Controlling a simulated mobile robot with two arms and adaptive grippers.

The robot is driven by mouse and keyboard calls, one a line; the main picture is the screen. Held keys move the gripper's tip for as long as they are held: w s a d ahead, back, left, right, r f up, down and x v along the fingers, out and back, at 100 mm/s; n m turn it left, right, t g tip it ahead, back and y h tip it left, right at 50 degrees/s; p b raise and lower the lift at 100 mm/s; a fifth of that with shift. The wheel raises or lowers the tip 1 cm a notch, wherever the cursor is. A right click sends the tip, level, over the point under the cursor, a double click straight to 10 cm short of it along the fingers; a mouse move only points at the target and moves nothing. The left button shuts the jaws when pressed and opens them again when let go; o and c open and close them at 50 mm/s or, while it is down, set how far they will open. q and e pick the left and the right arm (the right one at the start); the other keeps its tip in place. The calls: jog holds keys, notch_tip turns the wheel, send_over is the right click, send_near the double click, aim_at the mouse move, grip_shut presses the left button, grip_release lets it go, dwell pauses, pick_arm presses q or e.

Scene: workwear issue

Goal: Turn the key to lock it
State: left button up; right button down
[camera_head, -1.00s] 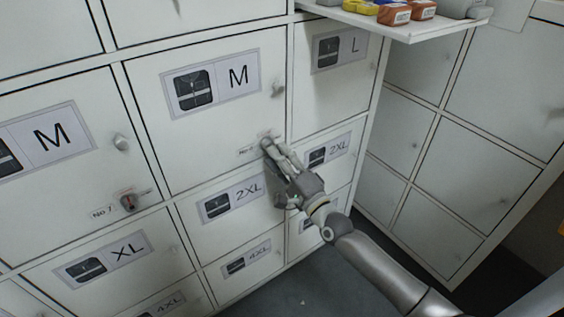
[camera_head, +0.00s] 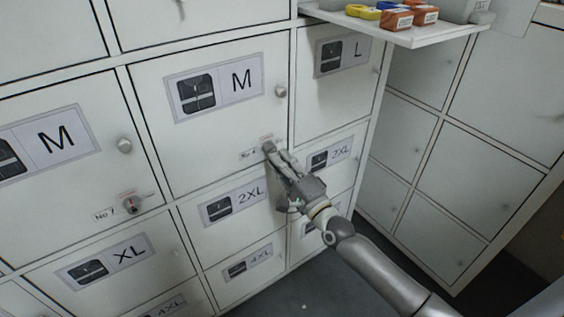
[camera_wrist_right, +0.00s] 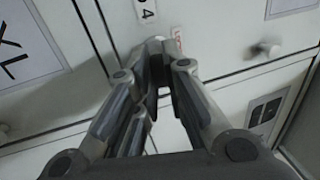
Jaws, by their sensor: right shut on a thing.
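My right gripper (camera_head: 270,149) is at the lock on the lower right of a white locker door (camera_head: 215,140) marked M. It is shut on the key there. The fingers hide the key almost wholly, so I cannot tell its angle. In the right wrist view the fingertips (camera_wrist_right: 157,60) come together at a round grey lock part (camera_wrist_right: 155,43), beside a small label (camera_wrist_right: 145,10) showing a 4 and a red-printed tag (camera_wrist_right: 177,40). The door looks closed. My left gripper is not in view.
A door knob (camera_head: 280,91) stands out above the lock. The neighbouring M door has a lock with a key (camera_head: 131,203) and a knob (camera_head: 124,145). A white shelf (camera_head: 420,38) with yellow and orange items juts out at the upper right. Floor is free below.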

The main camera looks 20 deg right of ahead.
jog(key=shift+w+r+n, duration=0.1)
jog(key=shift+r+n, duration=0.15)
jog(key=shift+n, duration=0.15)
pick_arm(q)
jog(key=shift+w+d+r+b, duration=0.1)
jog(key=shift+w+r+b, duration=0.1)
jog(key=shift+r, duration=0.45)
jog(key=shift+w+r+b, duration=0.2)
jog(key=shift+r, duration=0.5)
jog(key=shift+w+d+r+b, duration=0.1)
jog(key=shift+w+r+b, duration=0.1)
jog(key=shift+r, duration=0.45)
pick_arm(e)
jog(key=shift+w+d+r+n+g+y, duration=0.15)
jog(key=shift+n+y, duration=0.2)
jog(key=shift+n, duration=0.55)
jog(key=shift+s+n+g+y, duration=0.1)
jog(key=shift+n+y, duration=0.2)
jog(key=shift+n, duration=0.6)
jog(key=shift+w+d+r+n+g+y, duration=0.15)
jog(key=shift+n+y, duration=0.2)
jog(key=shift+n, duration=0.55)
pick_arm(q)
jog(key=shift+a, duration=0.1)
pick_arm(e)
jog(key=shift+a+f, duration=0.1)
